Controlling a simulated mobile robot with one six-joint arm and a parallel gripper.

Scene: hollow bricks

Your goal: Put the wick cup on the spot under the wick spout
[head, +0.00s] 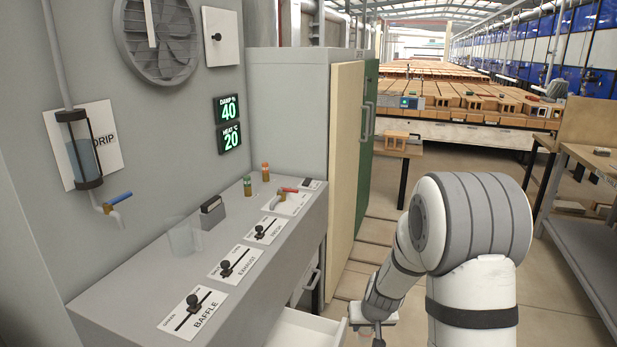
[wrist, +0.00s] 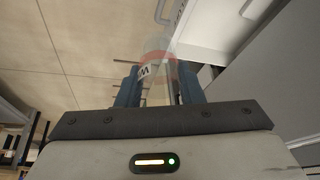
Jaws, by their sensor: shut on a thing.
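My gripper (head: 374,322) is low at the bottom of the head view, beside the grey counter and its open drawer. In the wrist view my gripper (wrist: 160,88) is shut on a clear cup (wrist: 159,68). The cup has a reddish band and a small white tag with a letter that reads as W or M. No spout marked wick can be read.
Sliders marked baffle (head: 193,307) and exhaust (head: 229,265) line the front. The white drawer (head: 303,329) stands open. A tall cabinet (head: 345,150) stands beyond.

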